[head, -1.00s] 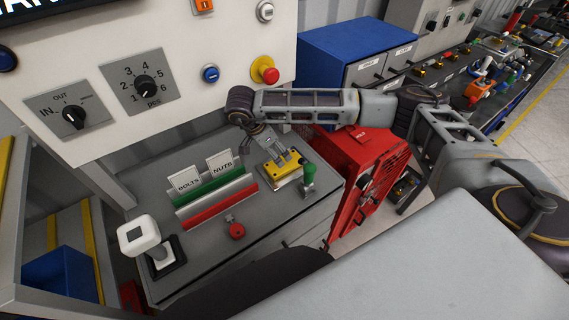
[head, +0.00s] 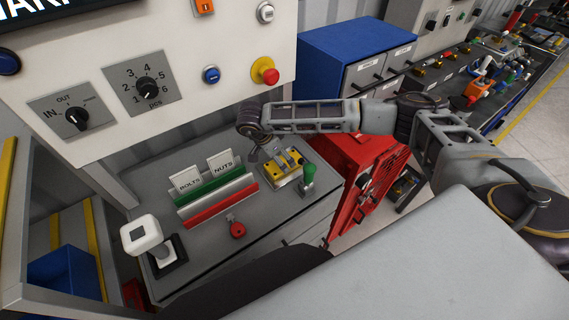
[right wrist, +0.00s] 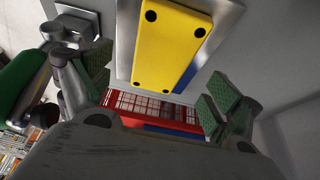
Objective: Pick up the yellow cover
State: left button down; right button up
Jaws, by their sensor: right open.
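The yellow cover (head: 285,170) sits in a grey metal frame near the right end of the grey worktop. In the right wrist view the cover (right wrist: 172,42) is a flat yellow plate with dark round holes near its corners. My right gripper (head: 276,157) is over the cover and partly hides it in the head view. Its green-padded fingers (right wrist: 160,92) are spread apart and empty, on either side of the cover's near end. Whether they touch it cannot be told. My left gripper is not in view.
A green-handled lever (head: 309,174) stands just right of the cover. Left are BOLTS and NUTS signs (head: 203,174), green and red strips (head: 220,205), a red knob (head: 237,229) and a white-topped joystick (head: 142,236). A red cabinet (head: 365,160) stands right of the worktop.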

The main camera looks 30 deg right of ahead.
aim_at(285, 162)
jog(key=shift+w+d+f+p, duration=0.1)
jog(key=shift+d+f+p, duration=0.3)
jog(key=shift+f, duration=0.25)
jog(key=shift+x, duration=1.4)
jog(key=shift+a, duration=0.1)
jog(key=shift+w, duration=0.1)
jog(key=c, duration=1.2)
jog(key=shift+c, duration=0.2)
jog(key=shift+r, duration=0.1)
notch_tip(285, 162, up, 10)
jog(key=b, duration=0.1)
jog(key=shift+b, duration=0.35)
